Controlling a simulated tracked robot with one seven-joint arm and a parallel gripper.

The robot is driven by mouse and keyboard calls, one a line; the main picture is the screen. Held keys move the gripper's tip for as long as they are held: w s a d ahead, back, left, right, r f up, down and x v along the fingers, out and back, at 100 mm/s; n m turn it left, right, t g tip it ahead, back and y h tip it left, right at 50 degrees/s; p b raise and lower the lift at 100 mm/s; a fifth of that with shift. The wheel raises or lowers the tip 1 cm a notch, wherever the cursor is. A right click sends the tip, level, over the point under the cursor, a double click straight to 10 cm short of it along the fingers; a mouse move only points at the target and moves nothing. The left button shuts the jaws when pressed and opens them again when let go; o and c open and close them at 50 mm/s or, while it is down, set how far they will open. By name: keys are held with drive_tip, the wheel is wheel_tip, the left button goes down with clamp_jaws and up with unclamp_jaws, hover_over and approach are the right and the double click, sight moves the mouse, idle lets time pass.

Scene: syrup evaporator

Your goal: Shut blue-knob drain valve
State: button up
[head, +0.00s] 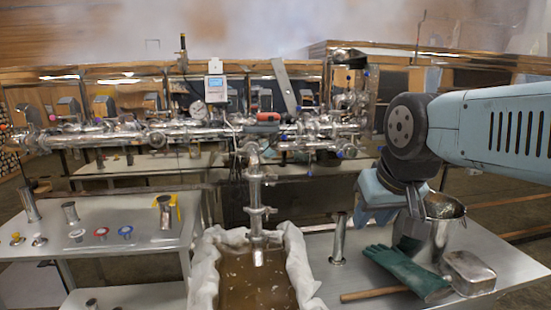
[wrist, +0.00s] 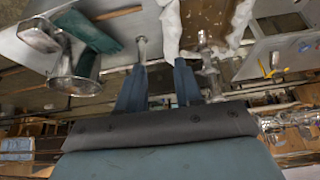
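Steel pipework (head: 190,132) with several valves runs across the middle of the head view. A small blue knob (head: 340,155) shows below its right part; I cannot tell whether this is the drain valve or how its handle is set. A vertical steel outlet pipe (head: 256,200) drops from the pipework towards a cloth-lined tub of brown liquid. My gripper (head: 386,212) points down at the right, apart from the pipes. In the wrist view my gripper (wrist: 160,75) has its two blue fingers apart with nothing between them.
Near my gripper stand a steel pot (head: 440,228), a green glove (head: 410,272), a lidded tin (head: 468,273) and a short steel post (head: 338,240) on the right table. The cloth-lined tub (head: 296,258) lies between the tables. The left table (head: 150,235) holds several small fittings.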

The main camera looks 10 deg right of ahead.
drive_tip(key=shift+w+r, duration=0.3)
drive_tip(key=shift+c, duration=0.7)
drive_tip(key=shift+g, duration=0.3)
drive_tip(key=w+r, duration=0.3)
drive_tip(key=w, duration=0.1)
drive_tip(key=w+d+r, duration=0.1)
drive_tip(key=w+r, duration=0.2)
drive_tip(key=w, duration=0.1)
drive_tip(key=w+r, duration=0.3)
drive_tip(key=w, duration=0.1)
drive_tip(key=shift+w+d+r, duration=0.15)
drive_tip(key=shift+d+r, duration=0.15)
drive_tip(key=shift+d, duration=0.05)
clamp_jaws()
drive_tip(key=w+d+r+g, duration=0.1)
drive_tip(key=w+d+r, duration=0.15)
drive_tip(key=w, duration=0.65)
drive_tip(key=w+d+r, duration=0.1)
drive_tip(key=w+r, duration=0.3)
drive_tip(key=w, duration=0.4)
drive_tip(key=g, duration=0.2)
hover_over(338, 153)
drive_tip(key=shift+h, duration=0.3)
drive_tip(key=f, duration=1.9)
drive_tip(key=shift+w+f, duration=0.2)
drive_tip(key=shift+s+d+f, duration=0.1)
drive_tip(key=shift+d+f, duration=0.1)
drive_tip(key=shift+f, duration=0.55)
